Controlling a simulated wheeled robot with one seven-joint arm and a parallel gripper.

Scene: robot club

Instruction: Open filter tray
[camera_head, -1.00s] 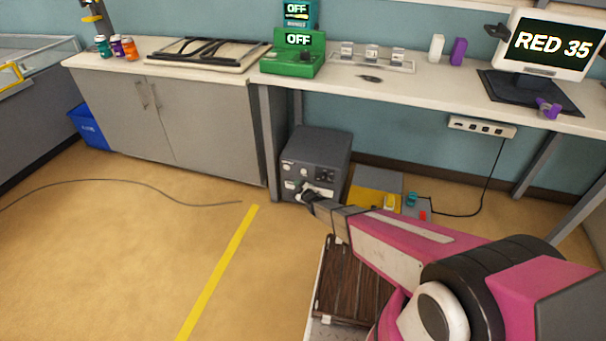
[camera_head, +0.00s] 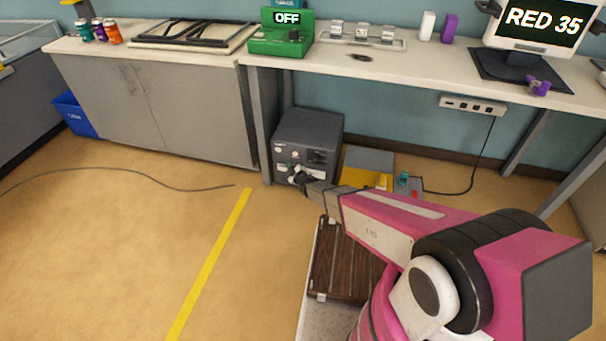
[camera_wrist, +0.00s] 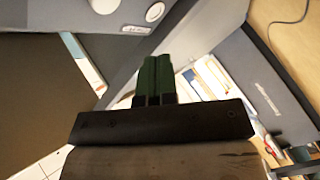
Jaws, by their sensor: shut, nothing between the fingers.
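A dark grey box-shaped unit (camera_head: 312,140) stands on the floor under the bench. Its front has knobs and small panels; I cannot make out for sure which part is the filter tray. My gripper (camera_head: 294,176) is at the lower front of this unit and hides part of it. In the wrist view my gripper's dark green fingers (camera_wrist: 155,72) are together with nothing between them. A light grey face with round knobs (camera_wrist: 155,11) shows just beyond them. Whether the fingers touch the unit is unclear.
A yellow-and-grey case (camera_head: 368,167) stands right of the unit. The bench (camera_head: 430,75) overhangs it, with a leg (camera_head: 263,125) close on the left. A dark cable (camera_head: 130,178) lies on the floor at left. The floor around the yellow line (camera_head: 210,262) is otherwise clear.

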